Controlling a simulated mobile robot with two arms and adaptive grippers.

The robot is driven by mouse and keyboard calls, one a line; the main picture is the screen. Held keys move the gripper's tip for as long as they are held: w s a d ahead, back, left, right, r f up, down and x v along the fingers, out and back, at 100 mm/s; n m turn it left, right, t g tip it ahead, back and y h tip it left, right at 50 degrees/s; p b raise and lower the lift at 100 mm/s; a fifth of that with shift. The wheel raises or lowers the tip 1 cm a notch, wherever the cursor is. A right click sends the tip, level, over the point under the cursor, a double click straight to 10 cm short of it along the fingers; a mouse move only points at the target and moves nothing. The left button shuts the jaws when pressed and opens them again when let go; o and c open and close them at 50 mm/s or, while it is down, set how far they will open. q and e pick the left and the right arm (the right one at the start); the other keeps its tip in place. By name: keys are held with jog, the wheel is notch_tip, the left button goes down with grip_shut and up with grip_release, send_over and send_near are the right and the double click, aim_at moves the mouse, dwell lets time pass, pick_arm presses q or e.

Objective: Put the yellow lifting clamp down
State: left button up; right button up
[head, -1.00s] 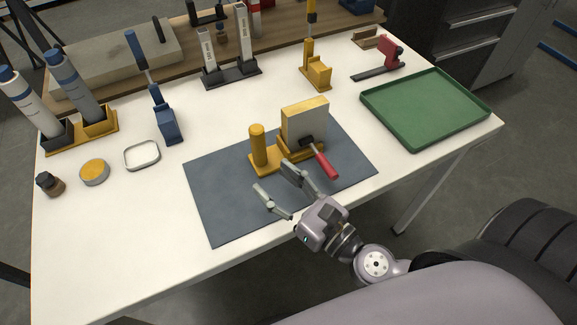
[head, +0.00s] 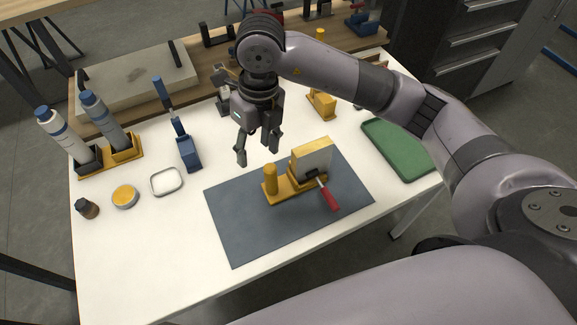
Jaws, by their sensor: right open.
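A yellow clamp-like tool (head: 322,104) stands upright on the white table behind the mat. My right arm crosses in front of it and hides its middle; its yellow top shows above the arm. My right gripper (head: 258,152) points down, open and empty, to the left of this tool and behind the mat's rear edge. It looks raised above the table and touches nothing that I can see. A yellow fixture (head: 283,193) with a post, an upright plate and a red-handled toggle stands on the mat. My left gripper is not in view.
The dark grey mat (head: 240,235) lies mid-table. A blue upright tool (head: 187,150), a white ring-shaped tray (head: 166,181), a yellow-topped tin (head: 125,196) and two bottles are at left. The green tray (head: 398,155) at right is partly behind my arm. The front left table is clear.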

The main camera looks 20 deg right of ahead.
aim_at(270, 166)
jog(key=shift+m+h, duration=0.7)
jog(key=shift+h, duration=0.1)
jog(key=d+f+p, duration=0.1)
jog(key=f, duration=0.2)
jog(key=f+p, duration=0.1)
jog(key=f, duration=0.2)
jog(key=w+d+f+p, duration=0.1)
jog(key=f, duration=0.2)
jog(key=shift+d+f+p, duration=0.3)
jog(key=shift+f, duration=0.35)
notch_tip(270, 166, down, 4)
jog(key=shift+s+a+r+p, duration=0.1)
jog(key=shift+s+r+p, duration=0.05)
jog(key=shift+p, duration=0.95)
jog(key=shift+f, duration=0.5)
grip_shut()
jog(key=shift+r, duration=0.1)
